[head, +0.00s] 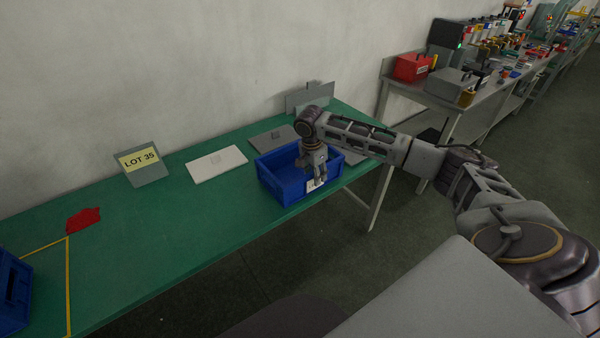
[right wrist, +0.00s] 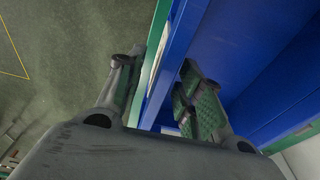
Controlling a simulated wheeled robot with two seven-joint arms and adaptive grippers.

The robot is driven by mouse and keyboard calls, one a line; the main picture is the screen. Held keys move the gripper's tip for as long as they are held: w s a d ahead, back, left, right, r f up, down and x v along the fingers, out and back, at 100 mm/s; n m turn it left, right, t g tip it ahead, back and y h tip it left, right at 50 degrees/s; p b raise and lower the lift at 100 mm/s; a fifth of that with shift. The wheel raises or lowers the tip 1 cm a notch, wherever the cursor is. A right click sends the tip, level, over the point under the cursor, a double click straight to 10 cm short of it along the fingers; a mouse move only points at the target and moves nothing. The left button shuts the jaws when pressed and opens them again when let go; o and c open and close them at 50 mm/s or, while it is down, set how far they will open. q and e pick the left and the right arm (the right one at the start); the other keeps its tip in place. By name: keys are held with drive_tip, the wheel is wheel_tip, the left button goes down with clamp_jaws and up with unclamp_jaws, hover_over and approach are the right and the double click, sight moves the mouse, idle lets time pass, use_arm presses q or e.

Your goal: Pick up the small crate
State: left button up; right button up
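A small blue crate (head: 272,183) stands on the green table near its right end, with a pale label on its near wall. My right gripper (head: 317,181) is at the crate's near wall, pointing down. In the right wrist view the blue wall (right wrist: 172,60) runs between the two fingers of the gripper (right wrist: 156,78). One finger is outside and the other inside the crate. Gaps show between the fingers and the wall, so the gripper looks open. The crate's inside, where visible, looks empty. My left gripper is not in view.
Another blue crate (head: 14,292) is cut off at the left edge, beside yellow tape (head: 67,280). A red item (head: 83,220), a LOT 35 sign (head: 142,165), a white plate (head: 216,164) and a grey plate (head: 270,140) lie along the green table (head: 170,235). Its middle front is clear.

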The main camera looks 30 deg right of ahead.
drive_tip(key=shift+d+f, duration=0.25)
drive_tip(key=shift+f, duration=1.05)
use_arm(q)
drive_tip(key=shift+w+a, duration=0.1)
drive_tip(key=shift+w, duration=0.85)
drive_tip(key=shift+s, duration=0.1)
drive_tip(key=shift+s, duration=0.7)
use_arm(e)
clamp_jaws()
